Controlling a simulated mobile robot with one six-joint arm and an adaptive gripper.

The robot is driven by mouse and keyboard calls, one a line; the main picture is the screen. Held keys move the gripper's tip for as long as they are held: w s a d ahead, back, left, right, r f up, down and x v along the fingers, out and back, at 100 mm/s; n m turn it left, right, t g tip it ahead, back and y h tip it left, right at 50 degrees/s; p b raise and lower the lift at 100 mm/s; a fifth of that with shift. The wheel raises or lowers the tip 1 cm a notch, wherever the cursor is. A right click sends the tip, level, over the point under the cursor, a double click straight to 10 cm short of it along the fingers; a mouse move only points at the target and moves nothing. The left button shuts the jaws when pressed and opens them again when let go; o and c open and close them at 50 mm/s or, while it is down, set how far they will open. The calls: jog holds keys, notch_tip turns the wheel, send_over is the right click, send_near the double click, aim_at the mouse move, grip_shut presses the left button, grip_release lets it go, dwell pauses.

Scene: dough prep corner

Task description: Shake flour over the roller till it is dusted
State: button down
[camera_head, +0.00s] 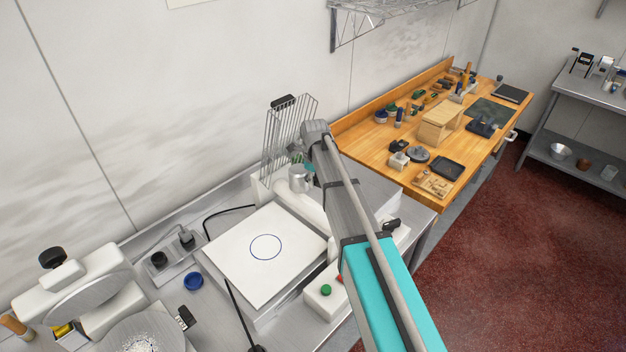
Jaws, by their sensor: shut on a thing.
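My gripper (304,167) is at the far end of my arm and is shut on a small silvery can (297,182), which looks like the flour shaker. The can is held near the upright wire guard of a white machine. A pale, rounded bar (313,209), probably the roller, runs beside the white board (236,254) with a blue circle on it. The can is above or just beside the bar's far end; I cannot tell which. My arm hides part of the machine to the right. No flour is clearly visible on the pale bar.
The wire guard (287,135) stands behind the can. A box with a green button (326,290) sits at the machine's front. A cluttered wooden bench (365,140) stands beyond.

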jog(key=shift+r, duration=0.2)
jog(key=shift+r+p, duration=2.8)
jog(key=shift+p, duration=0.2)
jog(key=shift+f, duration=0.1)
